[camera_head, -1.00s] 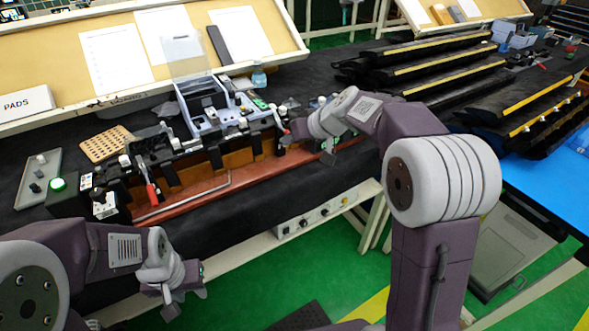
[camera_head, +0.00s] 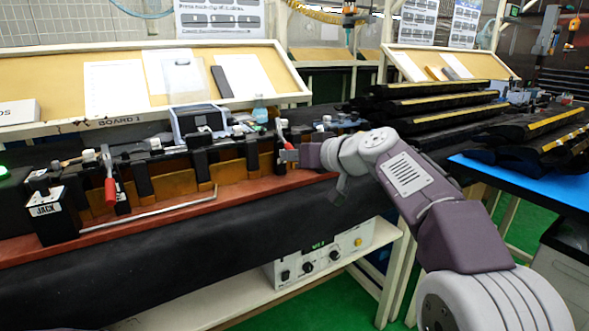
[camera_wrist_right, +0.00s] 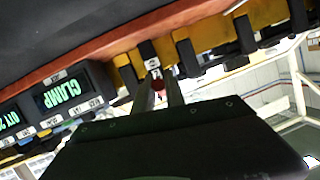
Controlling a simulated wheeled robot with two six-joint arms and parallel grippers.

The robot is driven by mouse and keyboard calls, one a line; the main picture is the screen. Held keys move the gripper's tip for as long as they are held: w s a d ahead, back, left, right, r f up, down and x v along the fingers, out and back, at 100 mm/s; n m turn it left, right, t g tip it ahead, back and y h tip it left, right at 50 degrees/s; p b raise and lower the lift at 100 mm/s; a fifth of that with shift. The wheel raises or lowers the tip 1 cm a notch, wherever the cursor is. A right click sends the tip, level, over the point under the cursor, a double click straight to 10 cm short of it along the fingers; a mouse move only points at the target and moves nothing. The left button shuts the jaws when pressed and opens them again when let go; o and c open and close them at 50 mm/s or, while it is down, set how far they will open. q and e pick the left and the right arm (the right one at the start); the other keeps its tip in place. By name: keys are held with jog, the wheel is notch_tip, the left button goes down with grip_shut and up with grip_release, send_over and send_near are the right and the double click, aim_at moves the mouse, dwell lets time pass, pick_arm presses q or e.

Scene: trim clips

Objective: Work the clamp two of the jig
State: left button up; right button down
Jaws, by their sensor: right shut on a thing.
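The jig is a long red base (camera_head: 150,215) with orange-brown blocks and black clamp posts along the table's front. A clamp with a red lever (camera_head: 283,139) stands toward its right end; another clamp with a red handle (camera_head: 109,185) stands further left. My right gripper (camera_head: 291,156) reaches in from the right at the right-hand clamp's lever. In the right wrist view its two fingers (camera_wrist_right: 161,90) are shut on the red lever (camera_wrist_right: 158,85), mostly hidden between them. My left gripper is out of view.
A black block marked JACK (camera_head: 45,216) stands at the jig's left end. A bent metal rod (camera_head: 165,208) lies along the base. In the right wrist view a display reading CLAMP (camera_wrist_right: 62,94) appears upside down. Dark trim pieces (camera_head: 440,105) are stacked at the right.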

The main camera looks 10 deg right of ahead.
jog(key=shift+f, duration=0.15)
jog(key=c, duration=1.4)
grip_release()
jog(key=v, duration=0.9)
